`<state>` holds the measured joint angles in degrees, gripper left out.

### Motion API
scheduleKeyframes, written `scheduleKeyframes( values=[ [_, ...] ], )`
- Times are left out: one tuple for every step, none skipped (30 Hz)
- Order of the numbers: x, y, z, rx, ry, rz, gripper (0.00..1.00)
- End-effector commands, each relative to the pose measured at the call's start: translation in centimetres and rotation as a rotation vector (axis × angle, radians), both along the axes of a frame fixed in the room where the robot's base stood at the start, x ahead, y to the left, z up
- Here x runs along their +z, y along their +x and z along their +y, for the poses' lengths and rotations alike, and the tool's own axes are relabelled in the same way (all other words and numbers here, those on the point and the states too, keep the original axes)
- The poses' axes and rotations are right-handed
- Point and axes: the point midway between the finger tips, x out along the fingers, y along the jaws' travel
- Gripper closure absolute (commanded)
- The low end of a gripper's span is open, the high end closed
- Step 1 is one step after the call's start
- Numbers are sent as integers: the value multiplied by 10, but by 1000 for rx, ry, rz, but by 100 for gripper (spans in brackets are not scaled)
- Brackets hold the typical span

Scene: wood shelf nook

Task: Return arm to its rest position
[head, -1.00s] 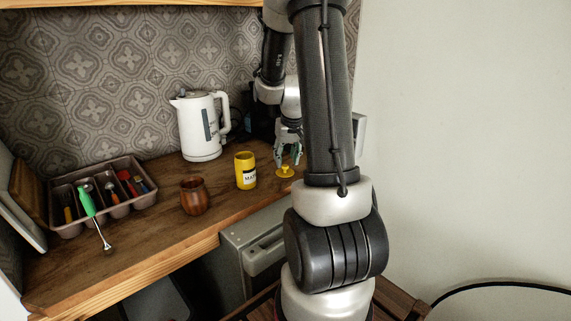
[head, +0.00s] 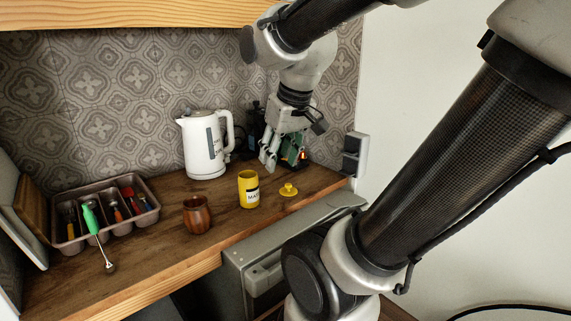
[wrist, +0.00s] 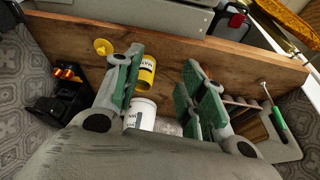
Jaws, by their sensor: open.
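My gripper (head: 269,160) is open and empty above the back right of the wooden counter, pointing down, to the right of the white kettle (head: 203,146). In the wrist view its two green-padded fingers (wrist: 158,92) are spread wide. Between them in that picture show the yellow canister (wrist: 145,72) and the top of the kettle (wrist: 141,112), both further off and not held. My arm reaches across the right side of the head view.
On the counter (head: 150,250) stand a yellow canister (head: 248,190), its small yellow lid (head: 288,189) beside it, and a brown wooden cup (head: 196,215). A cutlery tray (head: 150,216) with a green-handled utensil (head: 91,220) is at left. A wooden shelf (head: 130,14) hangs above.

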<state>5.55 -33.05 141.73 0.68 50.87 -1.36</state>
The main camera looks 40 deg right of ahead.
Motion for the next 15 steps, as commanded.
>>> scheduleKeyframes(
  values=[
    [2,-14,9,27,-2,-12,59],
    [1,-22,12,39,-2,-13,59],
    [1,-30,16,52,-2,-16,59],
    [0,-35,18,59,-2,-16,59],
    [0,-39,20,66,-1,-16,59],
    [-1,-43,21,71,-1,-18,59],
    [-1,-45,22,74,-1,-18,59],
    [-1,-46,22,76,-2,-18,59],
    [-2,-47,23,77,-1,-17,59],
    [-2,-47,23,77,-1,-17,59],
    [-2,-47,23,77,-1,-17,59],
    [-2,-47,23,77,-1,-16,59],
    [-2,-47,22,76,-1,-16,59],
    [-2,-47,22,76,-1,-16,59],
    [-2,-47,22,76,-1,-17,59]
  ],
)
